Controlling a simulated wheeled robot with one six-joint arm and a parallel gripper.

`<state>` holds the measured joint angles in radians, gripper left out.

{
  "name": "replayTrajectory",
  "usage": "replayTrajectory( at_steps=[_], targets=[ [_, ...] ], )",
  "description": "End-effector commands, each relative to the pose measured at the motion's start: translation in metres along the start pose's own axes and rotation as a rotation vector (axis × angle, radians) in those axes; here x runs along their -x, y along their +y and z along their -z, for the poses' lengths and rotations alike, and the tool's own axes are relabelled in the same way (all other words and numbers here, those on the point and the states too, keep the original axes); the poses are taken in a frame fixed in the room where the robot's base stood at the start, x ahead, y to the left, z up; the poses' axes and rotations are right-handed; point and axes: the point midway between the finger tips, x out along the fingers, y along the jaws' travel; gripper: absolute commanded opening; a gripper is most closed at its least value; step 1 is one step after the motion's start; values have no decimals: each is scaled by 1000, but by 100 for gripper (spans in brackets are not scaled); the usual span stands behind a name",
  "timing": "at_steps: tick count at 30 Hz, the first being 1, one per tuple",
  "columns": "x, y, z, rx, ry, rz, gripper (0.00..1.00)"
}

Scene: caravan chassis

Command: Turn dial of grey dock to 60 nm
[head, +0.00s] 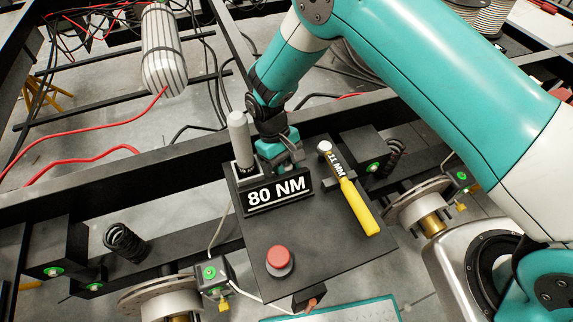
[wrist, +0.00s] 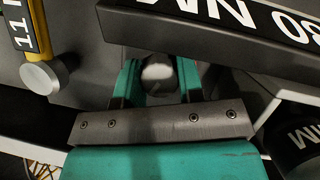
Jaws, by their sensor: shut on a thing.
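My gripper (head: 284,160) reaches down just behind the sign. In the wrist view my gripper (wrist: 158,88) has its two teal fingers on either side of a round, dark grey dial (wrist: 158,72), shut on it. The sign also shows upside down at the top of the wrist view (wrist: 215,25). The dial is hidden by my gripper and the sign in the head view.
A yellow-handled tool marked "11 MM" (head: 352,195) lies right of the sign. A pale grey upright cylinder (head: 239,135) stands left of my gripper. A red button (head: 279,259) sits on the dock's near part. Black chassis beams, a coil spring (head: 125,243) and loose cables surround the dock.

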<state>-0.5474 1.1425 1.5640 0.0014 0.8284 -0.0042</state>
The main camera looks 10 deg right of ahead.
Motion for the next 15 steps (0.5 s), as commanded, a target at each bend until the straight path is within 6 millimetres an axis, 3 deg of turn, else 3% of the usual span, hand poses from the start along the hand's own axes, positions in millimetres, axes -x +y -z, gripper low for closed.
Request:
replayTrajectory(
  at_steps=[1,2,3,15],
  targets=[
    [1,0,0,-1,1,0,11],
    [1,0,0,-1,1,0,37],
    [1,0,0,-1,1,0,46],
    [9,0,1,-1,4,0,46]
  ],
)
